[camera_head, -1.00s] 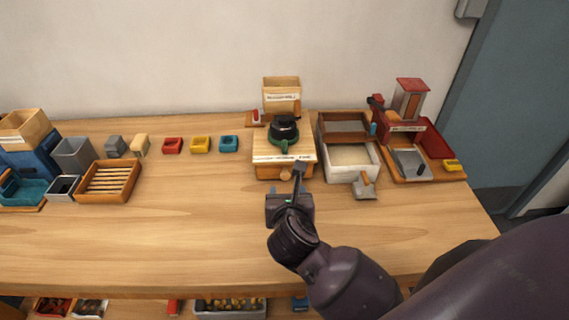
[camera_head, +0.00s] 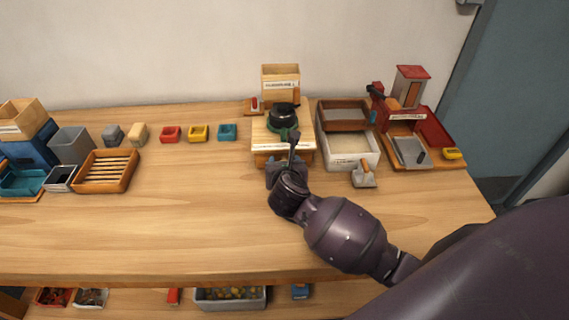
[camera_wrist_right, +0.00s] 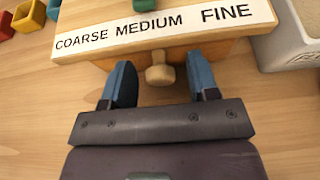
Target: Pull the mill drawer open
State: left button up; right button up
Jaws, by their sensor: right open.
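The mill (camera_head: 262,144) stands near the back of the table, a wooden box with a dark top part. In the right wrist view its front edge carries a label strip (camera_wrist_right: 165,28) reading COARSE, MEDIUM, FINE. Below the strip is the drawer front with a round wooden knob (camera_wrist_right: 160,70). The drawer looks shut. My right gripper (camera_wrist_right: 160,84) is open, with one blue finger on each side of the knob and visible gaps to it. In the head view my right gripper (camera_head: 285,164) hides the knob. My left gripper is not in view.
Right of the mill are a white bin (camera_head: 352,160), a scoop (camera_head: 365,175) and a red machine (camera_head: 408,100). Left are small coloured blocks (camera_head: 199,133) and a slatted wooden tray (camera_head: 106,171). The table front is clear.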

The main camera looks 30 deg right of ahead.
jog(key=shift+c, duration=0.5)
jog(key=c, duration=0.7)
grip_shut()
jog(key=s+a+p, duration=0.1)
jog(key=s, duration=0.2)
jog(key=s+a+p, duration=0.1)
jog(key=s+a, duration=0.1)
jog(key=s, duration=0.1)
jog(key=s+a+p, duration=0.1)
jog(key=s, duration=0.2)
jog(key=shift+s+a, duration=0.2)
jog(key=shift+a, duration=0.1)
jog(key=shift+s+a+f, duration=0.1)
